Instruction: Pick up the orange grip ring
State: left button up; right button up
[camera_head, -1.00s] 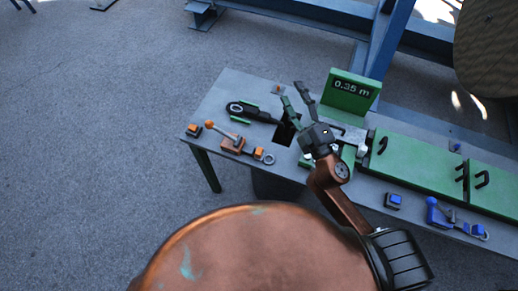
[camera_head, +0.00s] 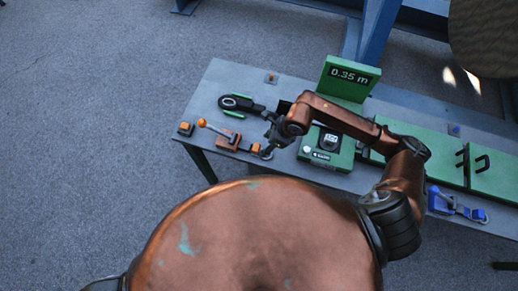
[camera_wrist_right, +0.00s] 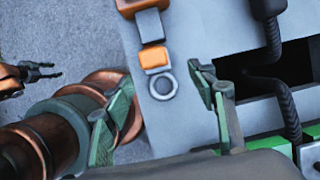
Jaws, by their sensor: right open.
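The orange grip ring, a grey ring with an orange block, lies at the near edge of the table, partly beside my gripper in the head view (camera_head: 267,153). The right wrist view shows its orange block (camera_wrist_right: 154,57) and its grey ring (camera_wrist_right: 163,87) clearly. My right gripper (camera_head: 270,135) is over this end of the table. In the right wrist view its open fingers (camera_wrist_right: 160,108) stand on either side of the ring, with nothing between them touching it. My left gripper (camera_wrist_right: 45,72) shows small at the left edge of the right wrist view, its fingers apart and empty.
An orange-knobbed lever (camera_head: 226,140) is joined in line with the ring. A black tool (camera_head: 240,104) lies behind it. A green display (camera_head: 348,78) reads 0.35 m. Green covers (camera_head: 410,150) and a blue lever set (camera_head: 455,206) stand to the right.

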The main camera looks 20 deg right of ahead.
aim_at(259, 149)
jog(key=x, duration=0.6)
jog(key=shift+s+a+f, duration=0.1)
jog(key=shift+s+a, duration=0.05)
jog(key=shift+a, duration=0.15)
jog(key=c, duration=1.4)
